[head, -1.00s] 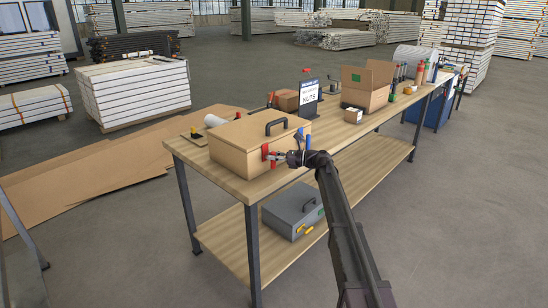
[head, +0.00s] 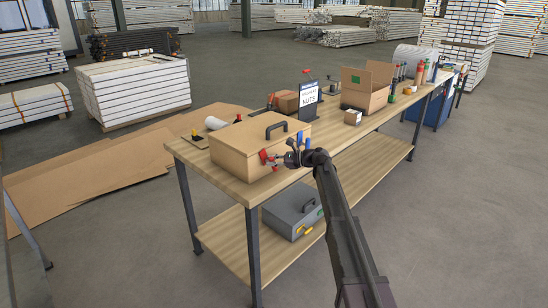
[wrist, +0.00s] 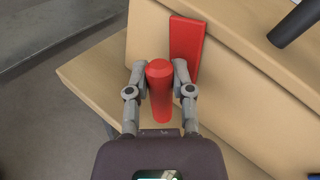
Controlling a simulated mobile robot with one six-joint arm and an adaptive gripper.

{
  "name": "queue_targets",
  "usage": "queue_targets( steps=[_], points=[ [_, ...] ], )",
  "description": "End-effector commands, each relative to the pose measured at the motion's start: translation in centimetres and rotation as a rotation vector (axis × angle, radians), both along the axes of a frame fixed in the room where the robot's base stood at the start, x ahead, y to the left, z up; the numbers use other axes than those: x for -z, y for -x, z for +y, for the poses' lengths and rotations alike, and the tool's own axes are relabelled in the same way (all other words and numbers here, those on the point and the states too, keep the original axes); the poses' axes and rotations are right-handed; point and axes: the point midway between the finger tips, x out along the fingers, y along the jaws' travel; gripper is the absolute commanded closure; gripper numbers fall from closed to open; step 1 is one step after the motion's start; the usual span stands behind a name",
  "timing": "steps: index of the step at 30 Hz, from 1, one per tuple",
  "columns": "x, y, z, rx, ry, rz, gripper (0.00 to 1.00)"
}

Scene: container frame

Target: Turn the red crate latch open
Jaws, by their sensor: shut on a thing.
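The crate (head: 235,150) is a tan closed box with a black handle (head: 276,127) on its lid. It stands at the near end of the workbench. The red latch (head: 264,155) is on its front face. In the wrist view, the red latch has a flat plate (wrist: 186,45) against the crate and a rounded red lever (wrist: 160,100) standing out toward me. My gripper (wrist: 160,72) has one finger on each side of this lever and is shut on it. The gripper (head: 277,160) also shows in the head view at the crate's front. A blue part (head: 300,138) shows just right of it, partly hidden by my arm.
The wooden workbench (head: 228,186) has a lower shelf holding a grey case (head: 291,213). A sign (head: 308,98), an open cardboard box (head: 366,90) and a small box (head: 352,117) stand farther along the top. The floor to the right is clear.

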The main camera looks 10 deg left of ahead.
Motion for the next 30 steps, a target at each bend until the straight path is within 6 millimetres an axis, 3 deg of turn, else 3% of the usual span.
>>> queue_targets(
  steps=[30],
  points=[
    [1.6, 1.7, 1.0, -0.011, 0.590, -0.754, 1.00]
  ],
)
